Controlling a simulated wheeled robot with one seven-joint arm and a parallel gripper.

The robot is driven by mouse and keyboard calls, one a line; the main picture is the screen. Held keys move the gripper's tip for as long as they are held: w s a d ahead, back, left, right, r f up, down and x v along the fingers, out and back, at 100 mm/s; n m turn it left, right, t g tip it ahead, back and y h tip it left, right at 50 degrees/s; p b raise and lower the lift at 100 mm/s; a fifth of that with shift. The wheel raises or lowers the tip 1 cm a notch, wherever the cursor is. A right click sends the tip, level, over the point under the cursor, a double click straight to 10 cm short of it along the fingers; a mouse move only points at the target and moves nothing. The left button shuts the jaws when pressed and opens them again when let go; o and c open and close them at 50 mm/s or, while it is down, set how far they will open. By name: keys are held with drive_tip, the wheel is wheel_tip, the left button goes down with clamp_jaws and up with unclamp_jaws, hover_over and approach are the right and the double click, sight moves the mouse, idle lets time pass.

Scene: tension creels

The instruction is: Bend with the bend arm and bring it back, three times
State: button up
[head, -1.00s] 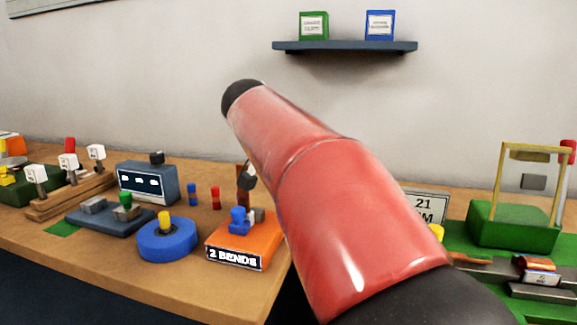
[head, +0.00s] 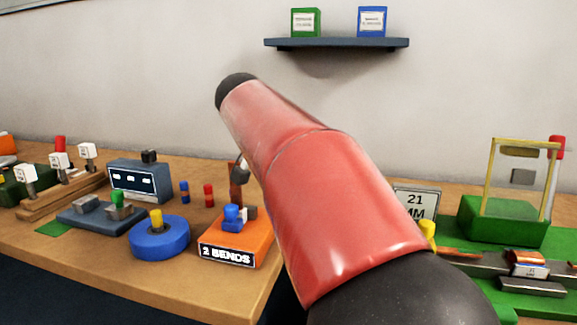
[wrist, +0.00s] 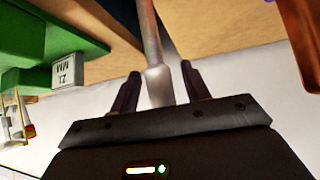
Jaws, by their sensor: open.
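The bending device (head: 262,248) is an orange block with a "2 BENDS" plate, on the bench at centre. Blue (head: 233,219) and grey parts sit on top of it, with a brown upright behind them. In the wrist view my gripper (wrist: 160,70) is open. A grey rod with a thicker pale end (wrist: 158,84), possibly the bend arm, runs between its two dark fingers. Gaps show beside it, and I cannot tell whether either finger touches it. In the head view my red arm hides the gripper and the area right of the device.
A blue round base (head: 160,240) with a yellow peg stands left of the device. A grey-blue panel box (head: 140,183) and small red and blue pegs are behind. A green fixture (head: 500,222) and a "21 MM" sign (head: 417,203) are at right. A shelf is on the wall.

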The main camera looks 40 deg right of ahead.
drive_tip(key=v, duration=0.7)
drive_tip(key=shift+a+r, duration=0.25)
drive_tip(key=shift+a, duration=0.05)
drive_tip(key=shift+s, duration=0.1)
drive_tip(key=shift+c, duration=0.4)
